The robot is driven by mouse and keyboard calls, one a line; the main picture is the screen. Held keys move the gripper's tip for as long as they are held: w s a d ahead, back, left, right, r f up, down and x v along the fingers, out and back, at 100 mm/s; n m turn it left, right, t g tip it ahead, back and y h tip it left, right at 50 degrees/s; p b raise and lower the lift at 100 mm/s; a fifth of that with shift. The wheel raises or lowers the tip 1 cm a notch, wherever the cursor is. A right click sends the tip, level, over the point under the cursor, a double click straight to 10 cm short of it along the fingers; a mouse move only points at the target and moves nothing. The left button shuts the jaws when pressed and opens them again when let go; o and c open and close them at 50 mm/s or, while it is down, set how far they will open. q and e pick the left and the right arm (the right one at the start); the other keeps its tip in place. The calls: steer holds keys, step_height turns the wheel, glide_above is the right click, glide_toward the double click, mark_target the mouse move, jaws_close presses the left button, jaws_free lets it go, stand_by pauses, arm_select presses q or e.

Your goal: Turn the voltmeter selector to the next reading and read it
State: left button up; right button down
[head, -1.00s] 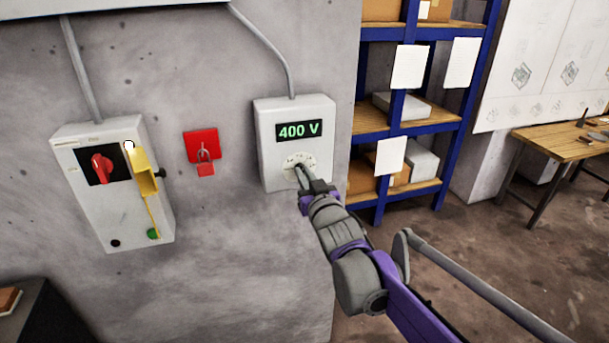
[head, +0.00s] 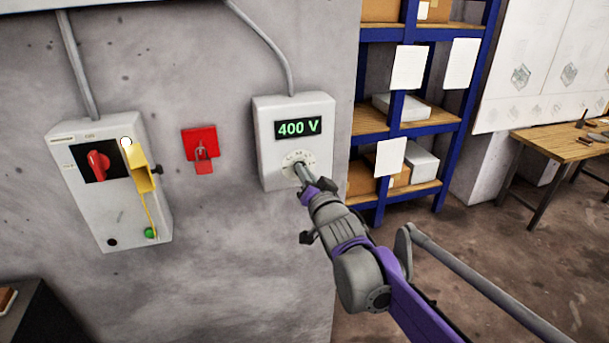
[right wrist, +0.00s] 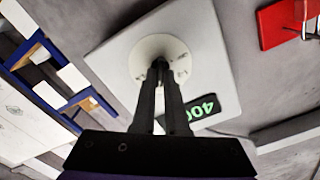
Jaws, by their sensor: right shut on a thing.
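The voltmeter (head: 273,152) is a pale grey box on the concrete wall, and its green display (head: 298,127) reads 400 V. Its selector has a round white dial plate (head: 290,160) below the display, which also shows in the right wrist view (right wrist: 150,50). My right gripper (head: 300,168) is at the middle of the dial, shut on the selector knob. The fingers (right wrist: 160,72) hide most of the knob, and I cannot read which mark it points to. My left gripper is not in view.
Left of the voltmeter are a red padlock station (head: 200,142) and a grey switch box (head: 90,210) with a red rotary handle and a yellow piece. A blue shelf rack (head: 448,175) and a wooden workbench (head: 560,143) stand to the right. The wall below the voltmeter is bare.

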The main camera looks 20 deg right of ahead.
steer(key=shift+m, duration=1)
steer(key=c, duration=0.9)
jaws_free()
steer(key=shift+c, duration=0.2)
steer(key=shift+s, duration=0.1)
steer(key=s, duration=1)
steer(key=shift+s+d+b, duration=0.2)
steer(key=shift+s+b, duration=0.15)
steer(key=shift+b, duration=0.1)
